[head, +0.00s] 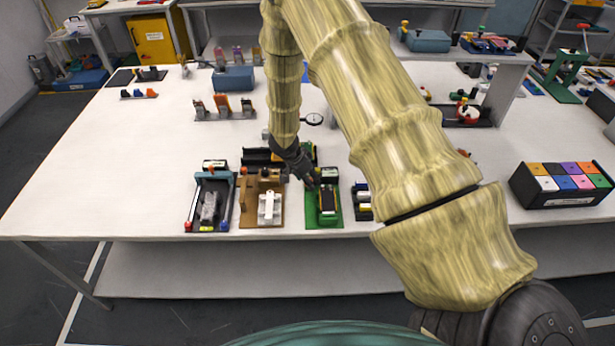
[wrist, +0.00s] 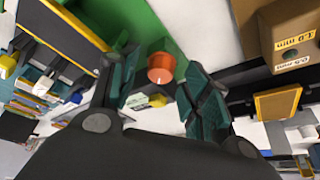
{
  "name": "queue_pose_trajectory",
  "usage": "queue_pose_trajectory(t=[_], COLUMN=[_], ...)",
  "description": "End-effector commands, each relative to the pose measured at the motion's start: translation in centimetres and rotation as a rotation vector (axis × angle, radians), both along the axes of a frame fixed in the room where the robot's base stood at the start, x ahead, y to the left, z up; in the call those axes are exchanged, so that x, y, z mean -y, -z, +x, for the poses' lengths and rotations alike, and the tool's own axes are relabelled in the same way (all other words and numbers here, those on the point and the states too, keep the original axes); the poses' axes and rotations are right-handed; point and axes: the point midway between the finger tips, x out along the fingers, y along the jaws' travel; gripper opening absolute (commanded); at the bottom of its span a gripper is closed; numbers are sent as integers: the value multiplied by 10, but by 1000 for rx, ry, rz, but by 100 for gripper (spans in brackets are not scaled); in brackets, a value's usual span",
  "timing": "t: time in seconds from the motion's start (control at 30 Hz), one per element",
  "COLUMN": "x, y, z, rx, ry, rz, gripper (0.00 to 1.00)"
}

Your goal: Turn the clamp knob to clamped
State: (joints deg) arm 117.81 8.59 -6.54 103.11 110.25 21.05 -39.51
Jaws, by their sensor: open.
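The clamp knob (wrist: 161,68) is a short orange-red cylinder on a green fixture (wrist: 140,22). In the wrist view it sits between the two dark teal fingers of my gripper (wrist: 160,78). The fingers are spread, with a visible gap on each side of the knob. In the head view my gripper (head: 302,168) is over the back left part of the green fixture (head: 324,221), which stands near the table's front edge. A dark plate with yellow edges lies on this fixture. The knob's turn position cannot be read, and my gripper hides that corner in the head view.
A brown fixture (head: 247,213) with a white piece and a dark fixture (head: 195,220) with blue posts stand to the left. A small dark fixture (head: 364,204) is close on the right. A box of coloured compartments (head: 560,201) is at far right. The table's front left is clear.

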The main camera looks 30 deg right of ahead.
Motion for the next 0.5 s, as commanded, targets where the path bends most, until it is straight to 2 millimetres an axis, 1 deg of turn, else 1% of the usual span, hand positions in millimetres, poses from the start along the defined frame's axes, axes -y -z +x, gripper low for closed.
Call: queue_pose_trajectory(t=[0.37, 0.47, 0.5], x=[1, 1, 1], y=[3, 3, 3], z=[0, 0, 0], rx=[1, 0, 0], ry=[0, 0, 0], rz=[0, 0, 0], gripper=[48, 31, 24])
